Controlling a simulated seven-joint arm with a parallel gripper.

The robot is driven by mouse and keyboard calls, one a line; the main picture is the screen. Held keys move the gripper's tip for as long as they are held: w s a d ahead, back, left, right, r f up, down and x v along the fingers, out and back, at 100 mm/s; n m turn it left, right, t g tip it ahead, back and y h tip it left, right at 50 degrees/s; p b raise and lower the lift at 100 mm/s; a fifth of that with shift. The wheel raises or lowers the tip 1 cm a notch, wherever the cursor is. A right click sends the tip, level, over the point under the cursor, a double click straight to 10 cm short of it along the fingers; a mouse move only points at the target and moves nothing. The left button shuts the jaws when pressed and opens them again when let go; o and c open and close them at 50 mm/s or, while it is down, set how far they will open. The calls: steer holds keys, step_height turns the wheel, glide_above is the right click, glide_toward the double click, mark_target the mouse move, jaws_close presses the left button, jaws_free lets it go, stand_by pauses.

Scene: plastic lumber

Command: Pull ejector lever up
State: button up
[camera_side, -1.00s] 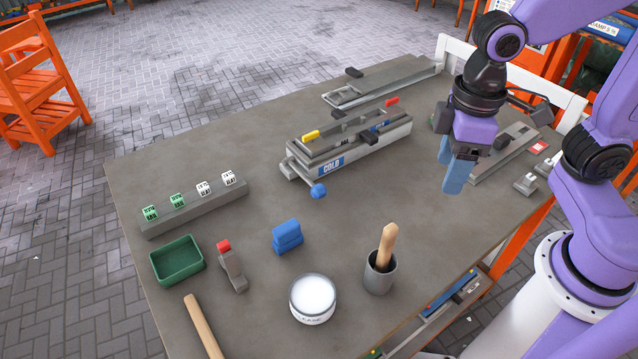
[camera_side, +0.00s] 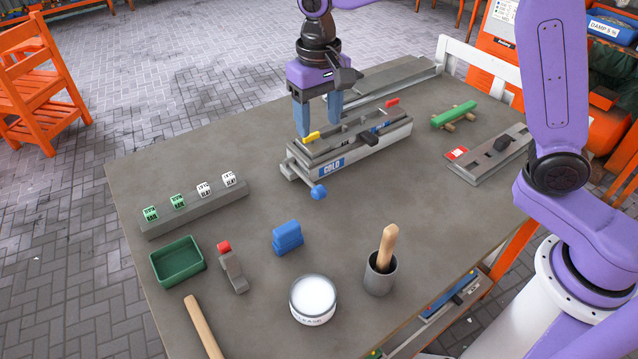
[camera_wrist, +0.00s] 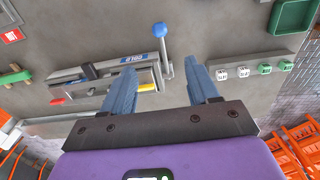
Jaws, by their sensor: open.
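The grey mould unit (camera_side: 375,145) stands on the table with a COLD label on its near side. It carries a yellow-ended lever (camera_side: 311,135), a red-ended lever (camera_side: 392,102) and a blue ball on a rod (camera_side: 318,192); which is the ejector lever is not marked. My gripper (camera_side: 319,122) points down, open and empty, over the yellow-ended side of the unit. In the wrist view, the yellow end (camera_wrist: 147,87) shows between the fingers (camera_wrist: 165,80), closer to the left one. The blue ball (camera_wrist: 160,30) lies beyond the fingertips. Contact cannot be told.
A rail with several dice (camera_side: 195,205), a green tray (camera_side: 177,262), a blue block (camera_side: 287,238), a white tub (camera_side: 313,298) and a cup with a wooden handle (camera_side: 380,275) stand in front. A green bar (camera_side: 454,114) and a slotted grey fixture (camera_side: 490,158) are at the right.

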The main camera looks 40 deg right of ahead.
mark_target(319, 187)
step_height(319, 187, down, 17)
steer(key=shift+f, duration=0.1)
stand_by(0.5)
jaws_close()
